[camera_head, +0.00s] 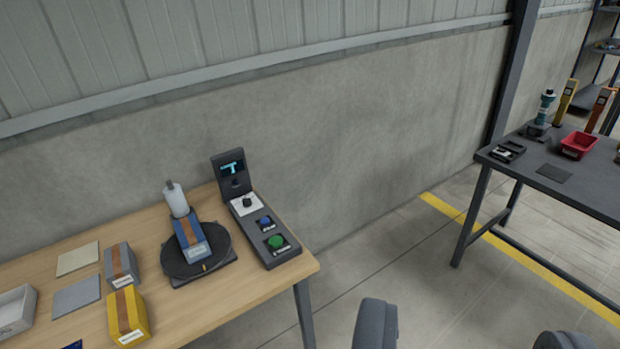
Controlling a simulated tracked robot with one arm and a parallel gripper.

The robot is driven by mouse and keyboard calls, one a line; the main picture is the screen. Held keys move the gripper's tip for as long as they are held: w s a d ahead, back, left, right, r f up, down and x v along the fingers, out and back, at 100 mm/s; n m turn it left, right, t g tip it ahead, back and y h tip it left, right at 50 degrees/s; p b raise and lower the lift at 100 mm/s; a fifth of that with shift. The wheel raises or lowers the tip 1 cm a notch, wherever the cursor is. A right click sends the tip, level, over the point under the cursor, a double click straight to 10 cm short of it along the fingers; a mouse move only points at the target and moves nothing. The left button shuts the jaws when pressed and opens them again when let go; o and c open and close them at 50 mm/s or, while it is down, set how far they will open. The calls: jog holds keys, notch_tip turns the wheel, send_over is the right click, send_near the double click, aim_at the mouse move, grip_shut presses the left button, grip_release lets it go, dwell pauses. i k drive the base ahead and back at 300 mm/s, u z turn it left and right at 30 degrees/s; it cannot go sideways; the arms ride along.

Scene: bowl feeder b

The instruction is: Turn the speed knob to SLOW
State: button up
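A dark grey control box (268,231) stands at the right end of the wooden table. Its upright part bears a small lit screen (231,169). Below the screen, a small black knob (247,201) sits on a white plate (240,209). Its pointer and any lettering are too small to read. A blue button (265,223) and a green button (276,242) lie nearer the front. My gripper (468,322) shows at the bottom edge with its two grey fingers wide apart and nothing between them. It is right of the box and apart from it.
A yellow box (127,315) and grey box (120,264) stand further left. A concrete wall (340,150) rises behind. Open floor (400,260) separates a dark table (560,185).

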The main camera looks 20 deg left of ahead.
aim_at(247, 203)
jog(key=u, duration=0.1)
jog(key=i, duration=1.35)
jog(key=u, duration=1)
jog(key=i, duration=0.55)
jog(key=u, duration=0.4)
jog(key=k, duration=0.8)
jog(key=u, duration=0.2)
jog(key=i, duration=0.8)
jog(key=z, duration=0.15)
